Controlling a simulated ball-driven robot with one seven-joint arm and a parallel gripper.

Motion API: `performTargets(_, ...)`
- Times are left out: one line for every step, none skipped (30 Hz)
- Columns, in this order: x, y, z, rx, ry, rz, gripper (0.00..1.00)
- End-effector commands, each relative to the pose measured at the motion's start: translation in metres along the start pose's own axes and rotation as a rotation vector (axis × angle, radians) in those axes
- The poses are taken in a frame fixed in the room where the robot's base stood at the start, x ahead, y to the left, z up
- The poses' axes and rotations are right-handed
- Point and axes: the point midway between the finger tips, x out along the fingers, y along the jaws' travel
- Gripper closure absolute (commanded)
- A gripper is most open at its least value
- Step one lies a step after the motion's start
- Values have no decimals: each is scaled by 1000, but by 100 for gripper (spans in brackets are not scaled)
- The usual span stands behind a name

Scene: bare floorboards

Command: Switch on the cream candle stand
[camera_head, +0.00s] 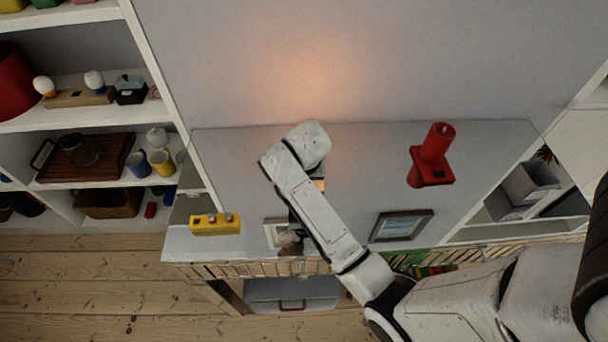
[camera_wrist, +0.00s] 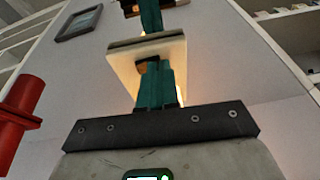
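The cream candle stand (camera_wrist: 120,66) shows in the wrist view as a pale square plate with a dark edge, close in front of my gripper (camera_wrist: 152,18). The teal fingers show below and above the plate, and the plate hides their middle part. Whether they touch or grip it is not clear. In the head view my arm hides most of the stand, and only a small warm-lit bit shows beside my wrist. A warm glow lies on the wall above it. My gripper itself is mostly hidden behind my arm there.
A red candle stand (camera_head: 433,150) stands to the right. Picture frames (camera_head: 401,226) and a yellow block with knobs (camera_head: 215,225) are near the front edge of the cabinet top (camera_head: 365,165). Open shelves with cups (camera_head: 162,163) stand at the left. Floorboards (camera_head: 80,290) are clear at lower left.

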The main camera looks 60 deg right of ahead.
Motion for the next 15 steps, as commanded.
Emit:
performTargets(1,1,1,0,-3,1,100)
performTargets(1,1,1,0,-3,1,100)
performTargets(1,1,1,0,-4,1,100)
performTargets(1,1,1,0,-4,1,100)
performTargets(1,1,1,0,-4,1,100)
performTargets(1,1,1,0,-4,1,100)
performTargets(1,2,1,0,-4,1,100)
performTargets(1,2,1,0,-5,2,100)
performTargets(0,4,1,1,-5,2,100)
performTargets(0,4,1,1,-5,3,100)
performTargets(-1,6,1,1,-6,3,100)
performTargets(-1,8,1,1,-6,4,100)
performTargets(-2,9,1,1,-6,4,100)
performTargets(-2,10,1,1,-6,4,100)
performTargets(-3,12,0,1,-6,4,100)
